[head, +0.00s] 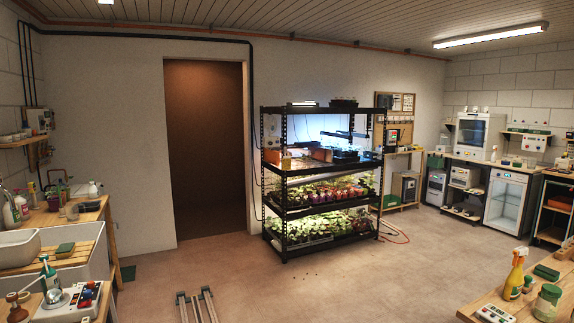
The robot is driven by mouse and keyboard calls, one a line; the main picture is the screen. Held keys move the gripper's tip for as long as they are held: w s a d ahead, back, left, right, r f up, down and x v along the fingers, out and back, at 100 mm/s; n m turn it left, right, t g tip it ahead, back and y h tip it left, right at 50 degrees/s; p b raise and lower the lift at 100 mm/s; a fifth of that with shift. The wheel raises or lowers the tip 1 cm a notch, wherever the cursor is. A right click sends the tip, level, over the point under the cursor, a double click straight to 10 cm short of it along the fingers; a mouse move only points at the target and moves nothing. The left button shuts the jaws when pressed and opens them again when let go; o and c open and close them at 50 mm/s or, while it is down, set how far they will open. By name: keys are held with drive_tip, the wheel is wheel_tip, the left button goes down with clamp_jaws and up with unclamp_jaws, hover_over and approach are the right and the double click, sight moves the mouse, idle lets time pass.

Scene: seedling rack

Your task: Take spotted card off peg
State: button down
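I cannot make out a spotted card or its peg in the head view; any such card is too small or hidden. A framed board (395,101) with small papers hangs on the back wall right of the shelving. Several small items hang below it, too small to tell apart. The black seedling rack (284,190) stands in the middle with lit shelves of plants. Something pale hangs at its left side, too small to identify.
A sink bench (70,275) with bottles is on the left. A wooden bench (480,298) with a yellow spray bottle (515,274) is at the front right. The middle floor is mostly clear. Cabinets and appliances line the right wall.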

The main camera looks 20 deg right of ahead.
unclamp_jaws()
idle(0.6)
